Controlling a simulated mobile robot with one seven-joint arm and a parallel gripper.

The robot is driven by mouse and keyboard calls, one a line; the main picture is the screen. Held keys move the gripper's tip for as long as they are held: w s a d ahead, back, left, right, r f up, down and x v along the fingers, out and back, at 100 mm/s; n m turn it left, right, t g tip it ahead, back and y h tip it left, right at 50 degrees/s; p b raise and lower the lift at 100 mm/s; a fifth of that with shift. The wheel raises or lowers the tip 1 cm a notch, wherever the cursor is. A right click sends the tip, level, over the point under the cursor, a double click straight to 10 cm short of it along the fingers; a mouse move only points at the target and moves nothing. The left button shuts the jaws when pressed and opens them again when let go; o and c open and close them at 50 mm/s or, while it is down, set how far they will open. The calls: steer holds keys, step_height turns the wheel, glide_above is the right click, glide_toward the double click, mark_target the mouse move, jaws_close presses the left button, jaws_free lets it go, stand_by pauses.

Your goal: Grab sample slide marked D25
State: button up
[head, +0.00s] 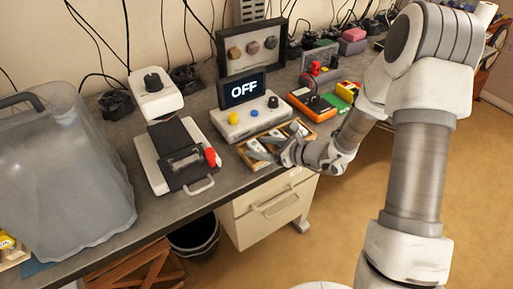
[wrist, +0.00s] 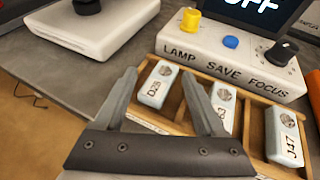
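A wooden tray (wrist: 256,122) holds three pale slides in separate compartments. The left slide (wrist: 157,84) carries a mark that looks like D25, though its last character is unclear. The middle slide (wrist: 224,104) is partly hidden by a finger, with only a 3 readable. The right slide (wrist: 284,136) reads J47. My gripper (wrist: 159,76) is open and empty, its fingers on either side of the left slide in the picture; I cannot tell how far above it they are. In the head view my gripper (head: 275,148) is over the tray and hides much of it.
A white control box (head: 243,121) with LAMP, SAVE and FOCUS controls stands behind the tray; its screen (head: 243,90) reads OFF. A white microscope-like device (head: 155,97) stands to the left. An orange meter (head: 312,105) is to the right. The desk's front edge is close.

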jaws_close()
stand_by(0.3)
